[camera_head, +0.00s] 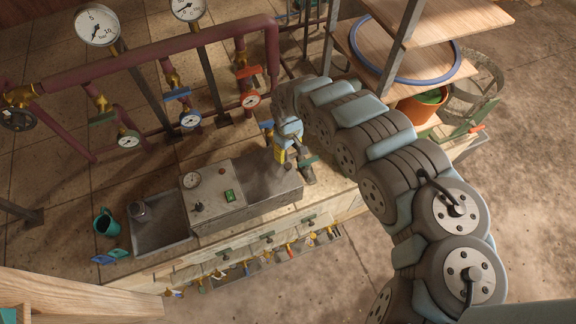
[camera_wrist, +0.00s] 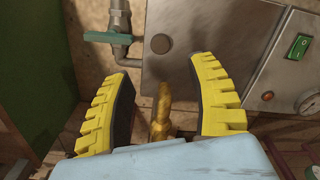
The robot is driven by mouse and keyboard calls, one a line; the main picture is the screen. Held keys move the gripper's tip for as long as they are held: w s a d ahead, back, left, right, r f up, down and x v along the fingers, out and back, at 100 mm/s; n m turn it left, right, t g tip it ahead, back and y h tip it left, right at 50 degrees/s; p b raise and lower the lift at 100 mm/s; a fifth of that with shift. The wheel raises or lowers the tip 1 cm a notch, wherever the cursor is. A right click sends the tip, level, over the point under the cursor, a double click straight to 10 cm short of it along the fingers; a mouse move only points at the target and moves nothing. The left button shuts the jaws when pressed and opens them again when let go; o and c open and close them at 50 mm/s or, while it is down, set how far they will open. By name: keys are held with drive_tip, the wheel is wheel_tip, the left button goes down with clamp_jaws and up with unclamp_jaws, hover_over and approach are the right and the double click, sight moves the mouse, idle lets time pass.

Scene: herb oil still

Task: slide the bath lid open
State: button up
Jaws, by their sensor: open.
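The bath is a grey metal box with a control panel (camera_head: 215,193) carrying a dial and a green switch. The top (camera_head: 262,183) to the right of the panel looks covered by a flat dark grey sheet, seemingly the lid; its edges are hard to make out. My gripper (camera_head: 280,152) is at the far right end of the box, pointing down. In the wrist view my gripper (camera_wrist: 160,78) is open, with yellow fingers apart. A brass-coloured post (camera_wrist: 162,105) shows between them, untouched. Beyond it a dark round spot (camera_wrist: 161,43) shows on the grey metal (camera_wrist: 220,25); I cannot tell if it is a knob.
Maroon pipes (camera_head: 150,60) with gauges run behind. Left are an open metal trough (camera_head: 165,235) and a green mug (camera_head: 105,222). Wooden shelves (camera_head: 440,75) stand right.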

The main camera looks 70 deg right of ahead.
sight(288, 165)
drive_tip(key=shift+f+b, duration=1.1)
drive_tip(key=shift+f, duration=3.75)
drive_tip(key=shift+w, duration=0.1)
clamp_jaws()
